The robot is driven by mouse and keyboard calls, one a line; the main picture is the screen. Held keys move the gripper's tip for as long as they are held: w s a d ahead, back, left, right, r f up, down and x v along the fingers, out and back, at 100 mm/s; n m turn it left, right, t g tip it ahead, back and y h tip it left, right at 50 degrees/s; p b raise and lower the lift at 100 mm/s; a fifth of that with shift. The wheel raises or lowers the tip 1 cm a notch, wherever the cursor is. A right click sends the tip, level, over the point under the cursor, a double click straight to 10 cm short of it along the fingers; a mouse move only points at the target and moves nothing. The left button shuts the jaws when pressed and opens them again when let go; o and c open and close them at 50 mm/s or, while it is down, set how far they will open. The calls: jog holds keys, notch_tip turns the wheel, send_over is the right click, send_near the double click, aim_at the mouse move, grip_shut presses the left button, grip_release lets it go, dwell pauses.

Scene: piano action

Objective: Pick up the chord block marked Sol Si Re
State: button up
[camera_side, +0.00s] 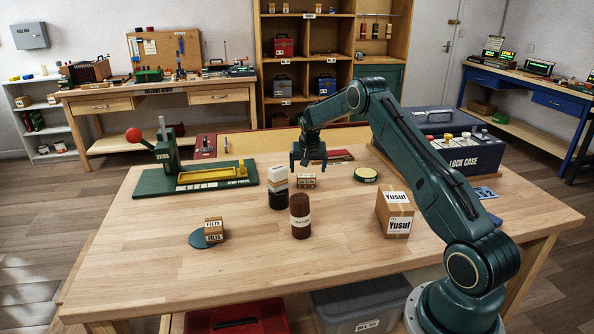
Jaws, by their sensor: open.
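A small wooden block (305,182) with white labels stands on the table, right of a dark jar with white pieces stacked on it. The lettering is too small to read for sure, so I cannot tell whether it is the Sol Si Re block. My gripper (309,166) is open with its fingers pointing down. It appears just above and behind that block, apart from it, with nothing between the fingers. Another wooden block, labelled FELTS (213,230), stands on a round green pad (203,239) at the left.
A dark jar with a white stack (278,188) and a brown cylinder (300,215) stand close to the small block. A round tin (365,175), a Yusuf box (395,212) and a lock case (440,150) are to the right. A green press (195,175) is at the left.

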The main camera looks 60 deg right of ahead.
aim_at(306, 176)
jog(key=shift+w+x, duration=0.2)
jog(key=shift+x, duration=2)
jog(key=shift+r, duration=0.1)
jog(key=c, duration=1.1)
